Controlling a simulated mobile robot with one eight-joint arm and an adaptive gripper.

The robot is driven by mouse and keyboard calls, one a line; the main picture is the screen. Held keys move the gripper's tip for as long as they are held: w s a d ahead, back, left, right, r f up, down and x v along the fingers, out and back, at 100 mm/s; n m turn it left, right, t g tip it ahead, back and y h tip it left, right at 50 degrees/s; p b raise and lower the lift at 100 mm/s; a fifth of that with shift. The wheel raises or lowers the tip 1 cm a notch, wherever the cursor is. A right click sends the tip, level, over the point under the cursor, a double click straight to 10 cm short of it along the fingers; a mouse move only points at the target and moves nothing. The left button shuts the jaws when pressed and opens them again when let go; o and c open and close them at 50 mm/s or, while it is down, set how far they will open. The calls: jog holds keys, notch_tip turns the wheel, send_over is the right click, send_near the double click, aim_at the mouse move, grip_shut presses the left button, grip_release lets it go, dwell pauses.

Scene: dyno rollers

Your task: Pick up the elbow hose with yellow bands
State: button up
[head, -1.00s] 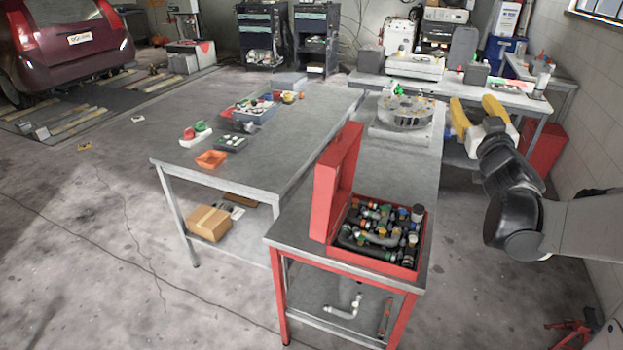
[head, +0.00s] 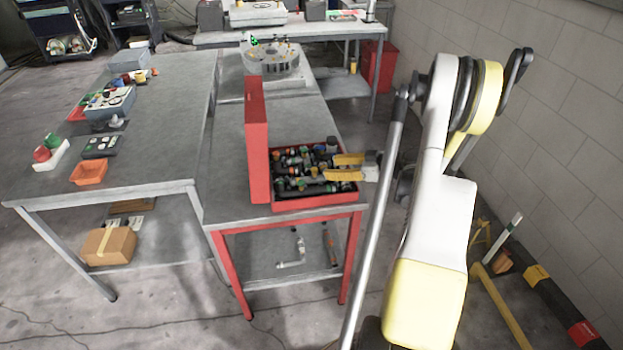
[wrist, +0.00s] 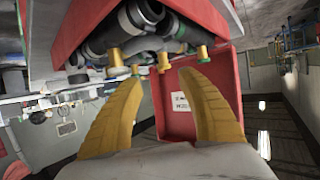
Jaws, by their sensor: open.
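The open red toolbox (head: 315,203) stands on the near end of the metal bench, its lid raised on the left. It is filled with several dark hoses and fittings (head: 300,172), some with coloured bands. In the wrist view, black curved hoses (wrist: 148,20) and several yellow or brass pieces (wrist: 163,62) show in the box beyond the fingertips. I cannot tell which piece is the elbow hose with yellow bands. My gripper (head: 330,167), with yellow fingers, is open at the right side of the box, its fingertips over the contents. Nothing is visible between the fingers (wrist: 160,78).
The red lid (head: 256,140) stands upright on the left. A grey table (head: 165,130) with an orange tray (head: 89,172) is further left. A round grey fixture (head: 272,60) stands behind the box. A pale elbow pipe (head: 291,262) lies on the lower shelf.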

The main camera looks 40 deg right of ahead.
aim_at(315, 169)
jog(key=b+x, duration=0.1)
jog(key=x, duration=0.2)
jog(key=b+x, duration=0.1)
jog(key=x, duration=0.3)
jog(key=shift+s+a, duration=0.1)
jog(key=shift+a, duration=0.35)
grip_shut()
